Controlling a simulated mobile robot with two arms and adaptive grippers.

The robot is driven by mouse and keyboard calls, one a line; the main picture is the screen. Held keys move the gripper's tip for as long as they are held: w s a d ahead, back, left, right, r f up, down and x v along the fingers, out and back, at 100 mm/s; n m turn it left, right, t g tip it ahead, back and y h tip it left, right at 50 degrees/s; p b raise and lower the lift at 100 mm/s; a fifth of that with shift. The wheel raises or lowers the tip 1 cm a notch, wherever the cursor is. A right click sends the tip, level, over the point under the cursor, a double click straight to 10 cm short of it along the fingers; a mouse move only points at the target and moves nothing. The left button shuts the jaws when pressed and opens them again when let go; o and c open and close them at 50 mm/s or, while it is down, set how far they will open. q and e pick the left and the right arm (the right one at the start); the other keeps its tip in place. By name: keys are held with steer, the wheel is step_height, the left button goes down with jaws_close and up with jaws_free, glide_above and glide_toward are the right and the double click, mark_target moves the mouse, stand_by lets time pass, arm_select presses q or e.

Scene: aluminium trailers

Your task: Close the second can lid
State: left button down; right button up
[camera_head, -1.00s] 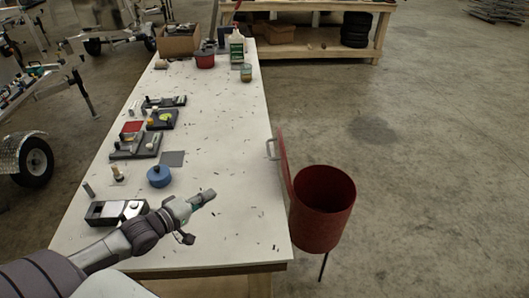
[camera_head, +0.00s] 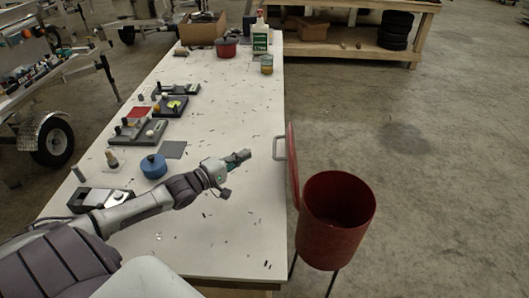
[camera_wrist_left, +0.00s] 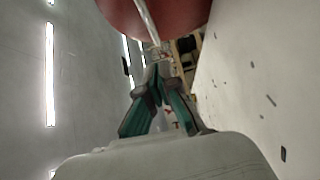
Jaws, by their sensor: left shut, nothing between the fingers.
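The red can (camera_head: 335,225) stands on thin legs beside the table's right edge, with its top open. Its red lid (camera_head: 292,160) stands upright at the can's table side, and a light handle (camera_head: 279,148) sticks out toward the table. My left gripper (camera_head: 243,155) is shut and empty over the table, a short way left of the handle. In the left wrist view the gripper fingers (camera_wrist_left: 157,72) are together, pointing toward the red lid (camera_wrist_left: 185,18) and its handle (camera_wrist_left: 148,22). My right gripper is not in view.
The white table (camera_head: 225,110) holds a blue round container (camera_head: 153,166), several dark fixtures (camera_head: 138,131), a red pot (camera_head: 225,47) and a small can (camera_head: 267,64). A wooden shelf bench (camera_head: 345,45) stands behind. The floor right of the can is clear.

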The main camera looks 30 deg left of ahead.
arm_select(q)
steer(key=w+d+p, duration=0.1)
steer(key=w+d, duration=0.3)
steer(key=shift+w, duration=0.4)
steer(key=shift+d, duration=0.1)
